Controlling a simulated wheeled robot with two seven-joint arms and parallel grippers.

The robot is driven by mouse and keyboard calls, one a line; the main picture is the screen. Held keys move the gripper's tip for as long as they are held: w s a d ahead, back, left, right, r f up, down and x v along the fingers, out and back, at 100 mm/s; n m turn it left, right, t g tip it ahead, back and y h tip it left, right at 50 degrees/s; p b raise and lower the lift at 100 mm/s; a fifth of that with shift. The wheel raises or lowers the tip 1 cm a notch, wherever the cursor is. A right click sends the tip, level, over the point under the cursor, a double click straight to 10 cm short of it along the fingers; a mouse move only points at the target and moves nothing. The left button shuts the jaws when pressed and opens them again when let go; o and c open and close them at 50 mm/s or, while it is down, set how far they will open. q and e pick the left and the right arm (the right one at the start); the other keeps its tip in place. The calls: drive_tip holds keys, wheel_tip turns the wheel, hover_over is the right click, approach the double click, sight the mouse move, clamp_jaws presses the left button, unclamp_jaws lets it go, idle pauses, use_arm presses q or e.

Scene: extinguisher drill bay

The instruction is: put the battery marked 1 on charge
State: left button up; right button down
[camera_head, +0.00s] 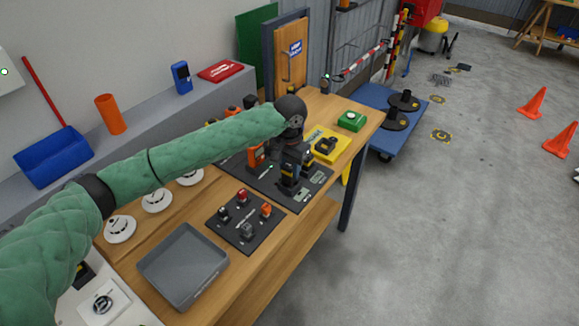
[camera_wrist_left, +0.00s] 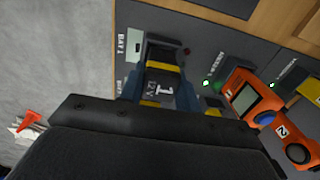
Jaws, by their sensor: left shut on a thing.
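The battery marked 1 (camera_wrist_left: 166,90) is dark with yellow bands and a white 12V label, seen in the left wrist view. My left gripper (camera_wrist_left: 159,92) is shut on it, with a bluish finger on each side. The battery is lined up with the place labelled BAY 1 on the dark charging panel (camera_wrist_left: 207,22). A dark block shows just beyond its upper end. I cannot tell whether the battery is fully seated. A small dull red light is beside the bay. In the head view the left gripper (camera_head: 290,172) points down over the panel and mostly hides the battery.
Orange devices, one marked 2 (camera_wrist_left: 290,143), lie close to the gripper, near green lights. A yellow tray (camera_head: 340,140) and a green box (camera_head: 351,121) are behind. A grey tray (camera_head: 183,265) and a dark panel with knobs (camera_head: 246,220) are in front.

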use_arm(q)
drive_tip(key=shift+p, duration=1)
idle(0.9)
drive_tip(key=shift+f+p, duration=0.3)
drive_tip(key=shift+f, duration=1.2)
idle(1.5)
drive_tip(key=o, duration=1.6)
drive_tip(key=shift+r+p, duration=3.55)
drive_tip(key=shift+f, duration=0.15)
